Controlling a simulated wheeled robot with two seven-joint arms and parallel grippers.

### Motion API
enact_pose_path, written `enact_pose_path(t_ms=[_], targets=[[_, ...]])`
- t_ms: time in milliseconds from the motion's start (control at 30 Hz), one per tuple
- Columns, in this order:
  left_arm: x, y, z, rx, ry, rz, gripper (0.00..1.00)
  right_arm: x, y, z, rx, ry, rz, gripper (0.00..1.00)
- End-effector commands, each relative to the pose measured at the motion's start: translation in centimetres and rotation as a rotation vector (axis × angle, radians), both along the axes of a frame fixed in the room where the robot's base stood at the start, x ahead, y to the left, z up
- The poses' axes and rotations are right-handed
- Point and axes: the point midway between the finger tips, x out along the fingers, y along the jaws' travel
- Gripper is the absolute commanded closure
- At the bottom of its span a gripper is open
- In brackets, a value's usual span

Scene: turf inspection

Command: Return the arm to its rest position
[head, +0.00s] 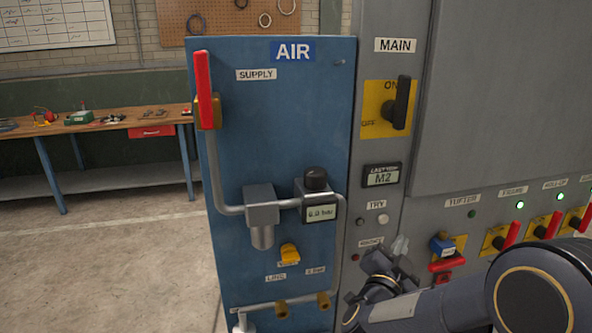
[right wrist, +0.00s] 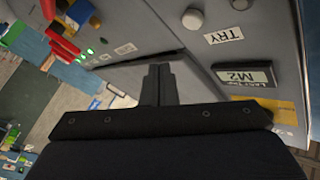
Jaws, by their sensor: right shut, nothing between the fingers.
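My right arm (head: 540,290) comes in from the lower right of the head view. Its gripper (head: 386,262) is in front of the lower part of the grey panel, below the TRY button. In the right wrist view the fingers (right wrist: 159,68) are together with nothing between them. They point towards grey panel surfaces, and I cannot tell how far off these are. My left gripper is in neither view.
The blue AIR panel (head: 275,130) carries a red supply lever (head: 203,88), pipes and a yellow valve (head: 290,254). The grey cabinet has the MAIN switch (head: 400,103), an M2 display (head: 382,176) and several red-handled switches beside my arm. A workbench (head: 100,122) stands behind, left; floor there is open.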

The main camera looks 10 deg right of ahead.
Motion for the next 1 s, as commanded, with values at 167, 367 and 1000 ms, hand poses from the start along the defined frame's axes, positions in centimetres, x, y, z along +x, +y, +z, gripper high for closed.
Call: enact_pose_path(t_ms=[167,367,1000], targets=[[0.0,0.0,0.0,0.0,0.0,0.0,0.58,0.3,0.3,-0.8,0.138,0.094,0.165,1.0],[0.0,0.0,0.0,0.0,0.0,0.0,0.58,-2.2,4.2,-1.5,0.295,0.293,0.538,1.0],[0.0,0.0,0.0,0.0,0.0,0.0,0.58,-26.3,10.6,-8.2,0.156,1.135,1.104,1.0]])
